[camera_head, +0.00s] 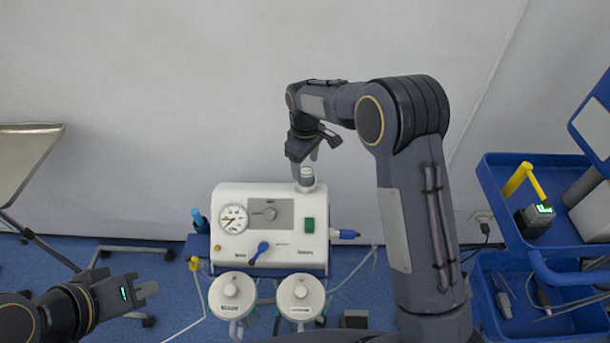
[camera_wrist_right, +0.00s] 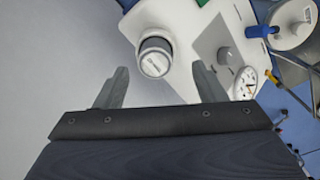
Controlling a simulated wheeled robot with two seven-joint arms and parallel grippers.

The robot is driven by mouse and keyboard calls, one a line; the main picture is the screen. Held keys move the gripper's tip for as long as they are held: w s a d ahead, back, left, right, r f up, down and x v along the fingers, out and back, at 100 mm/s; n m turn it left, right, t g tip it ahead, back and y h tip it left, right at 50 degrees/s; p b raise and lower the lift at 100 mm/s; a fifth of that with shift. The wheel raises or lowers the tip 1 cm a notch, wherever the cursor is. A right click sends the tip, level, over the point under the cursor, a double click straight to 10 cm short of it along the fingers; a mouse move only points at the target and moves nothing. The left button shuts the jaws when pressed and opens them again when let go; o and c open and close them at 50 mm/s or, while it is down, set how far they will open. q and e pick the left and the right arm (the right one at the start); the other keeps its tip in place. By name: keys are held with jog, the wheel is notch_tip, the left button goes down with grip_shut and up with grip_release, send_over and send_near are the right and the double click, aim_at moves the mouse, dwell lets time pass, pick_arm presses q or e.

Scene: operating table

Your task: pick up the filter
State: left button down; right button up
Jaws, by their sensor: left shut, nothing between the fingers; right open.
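The filter (camera_head: 306,176) is a small white and grey cylinder standing on top of the white suction machine (camera_head: 285,258), near its right end. In the right wrist view the filter (camera_wrist_right: 154,58) shows its round labelled top, just ahead of the gap between the fingertips. My right gripper (camera_head: 304,160) is open and empty above the filter, pointing down. Its two fingers (camera_wrist_right: 159,73) are spread to either side in the wrist view, apart from the filter. My left gripper (camera_head: 148,289) is shut and empty at the lower left, far from the filter.
Two white-lidded canisters (camera_head: 232,294) (camera_head: 300,296) hang at the machine's front. A wall (camera_head: 150,90) rises behind it. A metal tray table (camera_head: 25,155) stands at the left.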

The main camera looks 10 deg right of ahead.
aim_at(307, 171)
jog(key=f, duration=0.1)
jog(key=f+p, duration=0.1)
jog(key=f, duration=0.3)
jog(key=shift+w+d, duration=0.2)
jog(key=shift+d, duration=0.05)
jog(key=c, duration=1)
jog(key=shift+c, duration=0.2)
